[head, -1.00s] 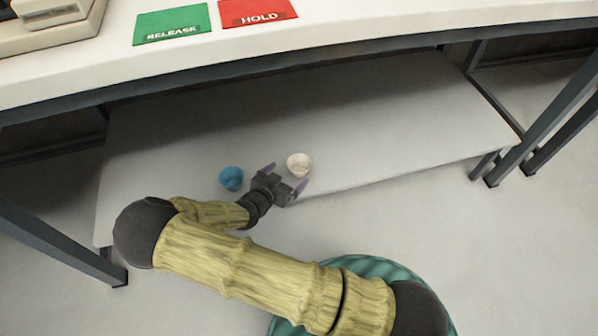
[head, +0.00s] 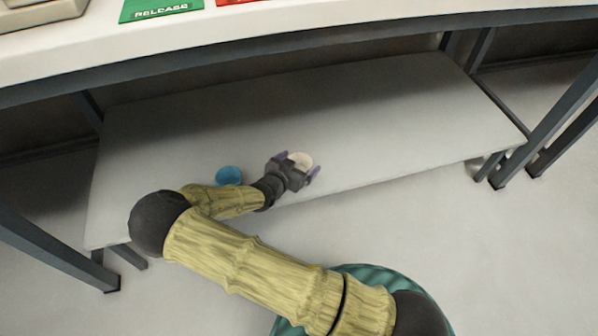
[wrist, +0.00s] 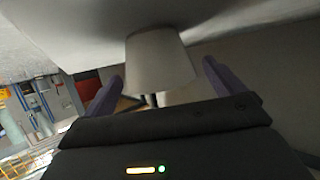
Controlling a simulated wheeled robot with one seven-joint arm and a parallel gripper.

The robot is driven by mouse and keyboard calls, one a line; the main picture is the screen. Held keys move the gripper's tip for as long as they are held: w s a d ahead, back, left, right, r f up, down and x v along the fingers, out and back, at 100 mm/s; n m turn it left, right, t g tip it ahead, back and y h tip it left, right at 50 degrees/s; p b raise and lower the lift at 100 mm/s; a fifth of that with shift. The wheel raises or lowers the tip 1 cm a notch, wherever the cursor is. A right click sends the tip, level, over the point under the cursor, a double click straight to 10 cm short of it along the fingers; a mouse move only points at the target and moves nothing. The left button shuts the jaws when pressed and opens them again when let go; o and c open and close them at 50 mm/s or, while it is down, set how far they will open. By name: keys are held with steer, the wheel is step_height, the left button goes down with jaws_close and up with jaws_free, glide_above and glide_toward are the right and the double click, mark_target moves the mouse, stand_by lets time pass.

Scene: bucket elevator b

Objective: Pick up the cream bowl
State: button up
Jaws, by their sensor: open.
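The cream bowl (head: 300,159) sits on the grey lower shelf (head: 400,120), partly hidden behind my gripper in the head view. My gripper (head: 299,163) is open, with its two purple fingertips on either side of the bowl. In the wrist view the bowl (wrist: 158,62) is ahead, and my gripper (wrist: 157,78) has one finger to its left and one to its right. Gaps show between the fingers and the bowl there, so it is not gripped.
A blue bowl (head: 229,175) stands on the shelf left of my gripper. The white worktop (head: 300,30) overhangs the back of the shelf, with green (head: 160,9) and red (head: 240,2) labels on it. The shelf's right part is clear.

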steer(key=shift+w+d+f, duration=0.15)
steer(key=shift+w, duration=0.2)
steer(key=shift+d, duration=0.1)
steer(key=c, duration=1)
step_height(320, 180, up, 10)
steer(key=p, duration=0.5)
steer(key=shift+p, duration=0.4)
steer(key=shift+c, duration=0.2)
